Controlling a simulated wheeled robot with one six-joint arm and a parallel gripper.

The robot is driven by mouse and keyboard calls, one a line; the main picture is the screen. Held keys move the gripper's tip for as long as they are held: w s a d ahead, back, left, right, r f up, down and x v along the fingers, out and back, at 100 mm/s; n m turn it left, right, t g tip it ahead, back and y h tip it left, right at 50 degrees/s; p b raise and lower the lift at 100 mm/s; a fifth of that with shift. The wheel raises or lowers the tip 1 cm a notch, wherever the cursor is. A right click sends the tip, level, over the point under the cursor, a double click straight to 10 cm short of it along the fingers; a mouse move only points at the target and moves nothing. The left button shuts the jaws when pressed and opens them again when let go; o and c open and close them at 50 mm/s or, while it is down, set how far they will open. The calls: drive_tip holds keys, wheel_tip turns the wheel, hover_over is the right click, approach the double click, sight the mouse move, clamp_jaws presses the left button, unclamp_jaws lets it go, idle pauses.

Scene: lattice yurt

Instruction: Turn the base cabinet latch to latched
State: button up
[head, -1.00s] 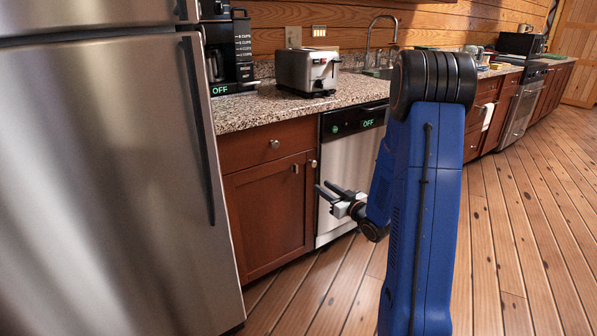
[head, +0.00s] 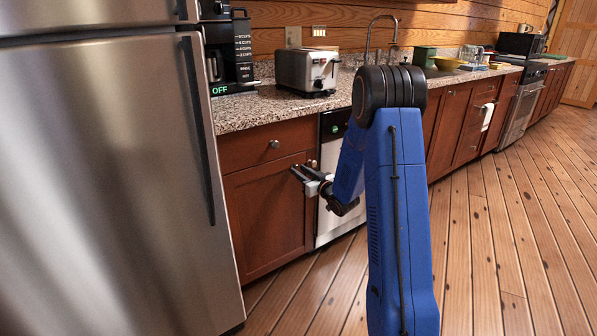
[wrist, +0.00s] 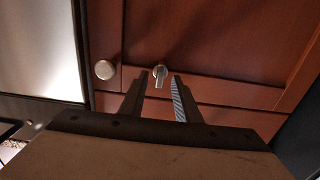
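The base cabinet (head: 262,220) has a reddish-brown wooden door between the fridge and the dishwasher. Its latch (wrist: 160,75) is a small metal turn piece on the door, seen in the wrist view with its tab along the picture's vertical. A round metal knob (wrist: 105,69) sits beside it, towards the dishwasher. My gripper (head: 297,173) is at the door's upper right corner and hides the latch in the head view. In the wrist view my gripper (wrist: 158,84) is open, its two fingers on either side of the latch. Contact cannot be told.
The steel fridge (head: 100,180) stands close on the left. The dishwasher (head: 335,185) is right of the cabinet, partly behind my arm. A drawer with a knob (head: 274,143) is above the door. A toaster (head: 307,72) stands on the granite counter (head: 245,112). The floor at right is clear.

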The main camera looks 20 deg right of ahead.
drive_tip(key=shift+w+a, duration=0.2)
drive_tip(key=shift+w, duration=0.65)
clamp_jaws()
